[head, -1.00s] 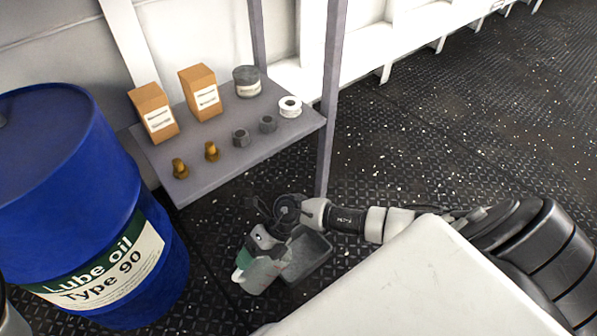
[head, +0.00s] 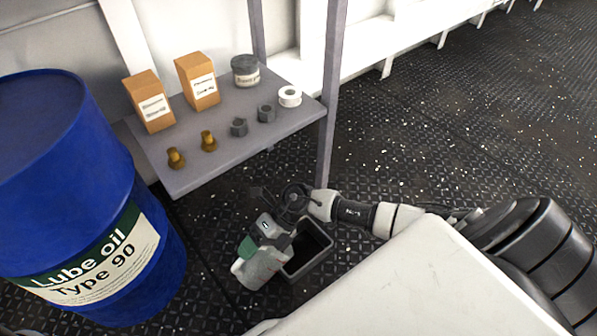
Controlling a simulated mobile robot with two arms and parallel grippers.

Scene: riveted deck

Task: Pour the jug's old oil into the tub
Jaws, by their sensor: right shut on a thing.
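The jug (head: 262,268) is grey with a green patch and leans over at the left side of the tub. My right gripper (head: 272,226) is shut on the jug near its top; the arm comes in from the right. The tub (head: 318,263) is a dark grey open box on the deck, partly hidden behind the jug and my white body. Its inside looks dark, and I cannot tell whether oil is in it. No stream of oil shows. My left gripper is out of view.
A blue lube oil drum (head: 90,200) stands at the left. A grey shelf (head: 215,165) behind holds two boxes (head: 150,100), a tin (head: 245,71), a white tape roll (head: 290,96), nuts and brass fittings. The shelf post (head: 331,100) rises near the tub. Open deck lies at the right.

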